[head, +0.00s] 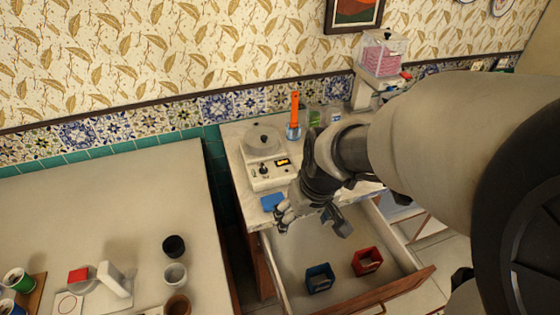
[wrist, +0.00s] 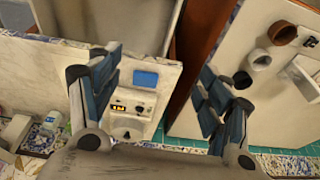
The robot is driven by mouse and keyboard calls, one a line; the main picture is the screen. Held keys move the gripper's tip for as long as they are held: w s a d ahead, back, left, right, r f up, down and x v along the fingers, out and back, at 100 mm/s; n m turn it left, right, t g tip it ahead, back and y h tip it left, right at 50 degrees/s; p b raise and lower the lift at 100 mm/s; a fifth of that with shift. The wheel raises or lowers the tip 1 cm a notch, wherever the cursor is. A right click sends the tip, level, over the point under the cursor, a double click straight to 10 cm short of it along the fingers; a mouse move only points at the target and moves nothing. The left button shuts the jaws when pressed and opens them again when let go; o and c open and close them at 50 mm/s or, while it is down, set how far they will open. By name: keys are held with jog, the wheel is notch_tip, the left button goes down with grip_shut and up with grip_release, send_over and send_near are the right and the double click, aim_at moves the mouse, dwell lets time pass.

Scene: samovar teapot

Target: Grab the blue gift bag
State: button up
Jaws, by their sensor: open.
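The blue gift bag (head: 320,278) stands open-topped inside the pulled-out drawer (head: 400,288) in the head view, left of a similar red bag (head: 367,261). My gripper (head: 312,224) is above the back of the drawer near the counter's front edge, apart from and behind the blue bag. Its two fingers are spread, with nothing between them; the open gripper also shows in the wrist view (wrist: 160,65). I cannot make out the blue bag in the wrist view.
A flat blue item (head: 272,202) lies on the counter by a white scale-like appliance (head: 266,165); it also shows in the wrist view (wrist: 145,79). An orange-handled thing (head: 294,115) stands behind. Cups (head: 175,275) are on the left table. The drawer's left part is clear.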

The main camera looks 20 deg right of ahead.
jog(key=shift+o, duration=1.3)
jog(key=shift+g, duration=0.5)
jog(key=w+d+f+p, duration=0.1)
jog(key=f, duration=0.2)
jog(key=w+d+f+p, duration=0.1)
jog(key=shift+w+d+f+p, duration=0.3)
jog(key=shift+d+p, duration=0.05)
jog(key=shift+o, duration=0.4)
notch_tip(320, 180, down, 6)
jog(key=d+p, duration=0.2)
jog(key=shift+w+d+f+g+p, duration=0.15)
jog(key=shift+w+d+g+p, duration=0.1)
jog(key=shift+w+g+p, duration=0.15)
jog(key=g+p, duration=0.1)
jog(key=p, duration=0.3)
send_over(319, 280)
jog(key=s+a, duration=0.1)
notch_tip(319, 280, down, 12)
jog(key=f+b, duration=1.2)
jog(key=shift+s+f, duration=0.3)
jog(key=shift+s, duration=0.05)
jog(key=f+b, duration=0.5)
jog(key=shift+w+f, duration=0.15)
jog(key=shift+w, duration=0.05)
jog(key=c, duration=1)
